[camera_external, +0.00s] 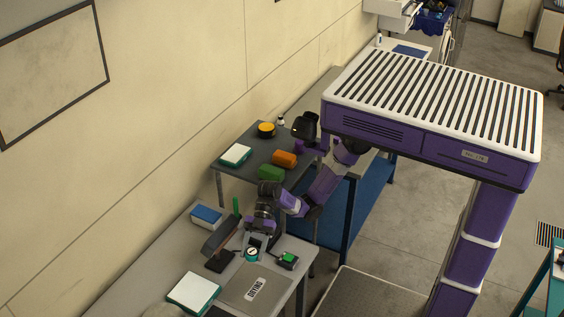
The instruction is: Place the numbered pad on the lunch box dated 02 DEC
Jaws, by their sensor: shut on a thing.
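My gripper (254,245) reaches down over the near grey table. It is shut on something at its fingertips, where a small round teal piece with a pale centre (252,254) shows. I cannot tell if this is the numbered pad; no number is readable. Two flat white boxes with teal edges look like lunch boxes: one (194,291) at the near table's front left, one (235,155) on the farther dark table. A white box with a blue top (206,216) lies at the near table's back. No date is readable on any of them.
Near my gripper are a dark upright device (220,237), a black box with a green top (288,260) and a grey mat labelled DRYING (237,284). The farther table holds a green block (270,173), an orange block (285,159) and a yellow round thing (266,129).

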